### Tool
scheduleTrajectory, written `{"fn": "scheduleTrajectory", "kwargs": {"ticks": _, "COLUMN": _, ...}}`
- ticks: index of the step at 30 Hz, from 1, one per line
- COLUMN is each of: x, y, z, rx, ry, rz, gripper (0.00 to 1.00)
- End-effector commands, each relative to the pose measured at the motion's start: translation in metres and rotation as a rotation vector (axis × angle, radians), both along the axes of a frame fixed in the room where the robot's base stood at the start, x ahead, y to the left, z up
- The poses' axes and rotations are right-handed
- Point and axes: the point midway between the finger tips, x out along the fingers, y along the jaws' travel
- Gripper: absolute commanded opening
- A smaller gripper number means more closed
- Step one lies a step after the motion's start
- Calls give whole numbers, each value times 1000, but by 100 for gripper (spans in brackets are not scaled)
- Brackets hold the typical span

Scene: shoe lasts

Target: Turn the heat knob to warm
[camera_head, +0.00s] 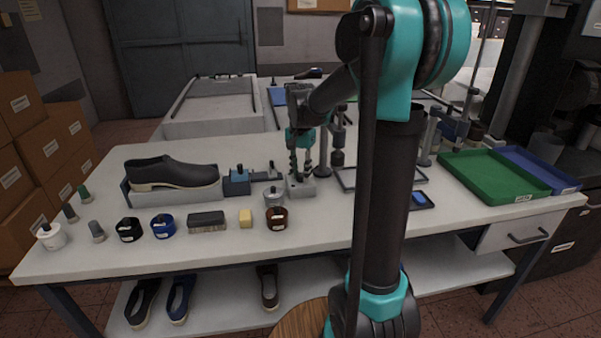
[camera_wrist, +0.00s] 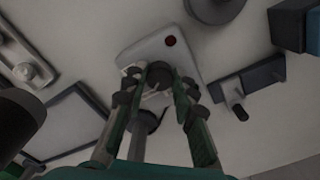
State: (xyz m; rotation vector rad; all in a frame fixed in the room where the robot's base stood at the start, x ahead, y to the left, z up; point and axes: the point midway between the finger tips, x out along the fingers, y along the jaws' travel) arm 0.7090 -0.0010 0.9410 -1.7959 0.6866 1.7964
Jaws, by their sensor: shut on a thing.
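The heat unit is a small light-grey box (camera_head: 301,187) on the workbench; in the wrist view its top (camera_wrist: 145,52) shows with a round red spot at one corner. A dark round knob (camera_wrist: 159,72) sits on that top. My gripper (camera_head: 301,172) points down over the box. In the wrist view my gripper (camera_wrist: 160,78) has its two fingers on either side of the knob, closed on it. The setting marks cannot be read, so the knob's setting cannot be told.
A blue block (camera_head: 237,182) with a dark bracket stands left of the box, and a grey tin (camera_head: 273,197) and a brown jar (camera_head: 277,218) are in front. A dark frame (camera_head: 395,180) lies to the right. A dark shoe (camera_head: 172,172) stands at the left, a green tray (camera_head: 490,177) at the right.

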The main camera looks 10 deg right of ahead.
Motion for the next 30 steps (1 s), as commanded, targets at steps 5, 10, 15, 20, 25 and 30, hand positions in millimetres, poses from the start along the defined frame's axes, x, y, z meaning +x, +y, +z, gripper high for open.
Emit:
{"fn": "scheduleTrajectory", "kwargs": {"ticks": 5, "x": 1, "y": 0, "z": 0, "rx": -1, "ry": -1, "rz": -42, "gripper": 0}}
{"fn": "scheduleTrajectory", "kwargs": {"ticks": 10, "x": 1, "y": 0, "z": 0, "rx": 0, "ry": -1, "rz": -56, "gripper": 0}}
{"fn": "scheduleTrajectory", "kwargs": {"ticks": 15, "x": 1, "y": 0, "z": 0, "rx": 0, "ry": -1, "rz": -57, "gripper": 0}}
{"fn": "scheduleTrajectory", "kwargs": {"ticks": 20, "x": 1, "y": 0, "z": 0, "rx": 0, "ry": -1, "rz": -56, "gripper": 0}}
{"fn": "scheduleTrajectory", "kwargs": {"ticks": 25, "x": 0, "y": 0, "z": 0, "rx": 0, "ry": -1, "rz": -56, "gripper": 47}}
{"fn": "scheduleTrajectory", "kwargs": {"ticks": 30, "x": 0, "y": 0, "z": 0, "rx": 0, "ry": 0, "rz": -56, "gripper": 47}}
